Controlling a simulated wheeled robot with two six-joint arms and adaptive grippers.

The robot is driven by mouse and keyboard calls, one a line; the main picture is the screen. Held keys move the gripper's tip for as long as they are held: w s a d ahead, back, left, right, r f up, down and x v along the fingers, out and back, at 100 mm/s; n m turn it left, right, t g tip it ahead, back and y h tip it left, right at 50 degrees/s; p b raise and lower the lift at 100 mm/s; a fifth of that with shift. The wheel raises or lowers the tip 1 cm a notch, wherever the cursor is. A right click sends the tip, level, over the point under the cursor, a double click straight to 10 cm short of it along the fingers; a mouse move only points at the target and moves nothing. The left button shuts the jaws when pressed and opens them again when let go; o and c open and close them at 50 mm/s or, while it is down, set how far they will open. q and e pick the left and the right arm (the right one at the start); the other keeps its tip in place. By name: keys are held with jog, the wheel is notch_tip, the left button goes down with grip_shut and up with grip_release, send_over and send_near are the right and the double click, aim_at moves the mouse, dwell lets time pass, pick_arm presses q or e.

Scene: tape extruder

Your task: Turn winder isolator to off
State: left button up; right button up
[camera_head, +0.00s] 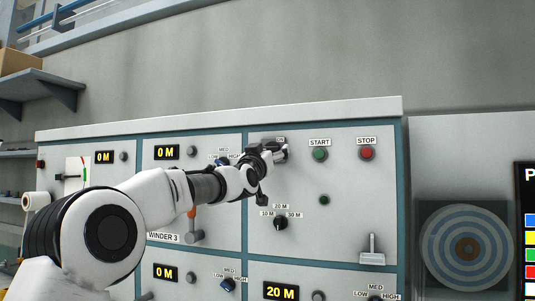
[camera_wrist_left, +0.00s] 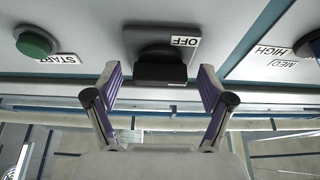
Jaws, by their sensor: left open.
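The isolator switch shows in the left wrist view as a black knob (camera_wrist_left: 160,67) on a grey plate (camera_wrist_left: 186,47) with an OFF label. My left gripper (camera_wrist_left: 160,85) is open, with one finger on each side of the knob and nothing held. I cannot tell whether the fingers touch it. In the head view my left gripper (camera_head: 277,153) is at the isolator on the upper panel, left of START, and hides most of it. A small label above it is partly visible. My right gripper is not in view.
A green START button (camera_head: 320,154) and a red STOP button (camera_head: 366,153) are to the right. A black selector (camera_head: 281,223) marked 10 M, 20 M and 30 M is below. A lever (camera_head: 372,250) stands out at lower right. The wall above the cabinet is clear.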

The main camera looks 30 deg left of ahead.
pick_arm(q)
jog(key=v, duration=0.7)
jog(key=shift+s, duration=0.2)
jog(key=shift+w+f, duration=0.1)
jog(key=shift+w, duration=0.05)
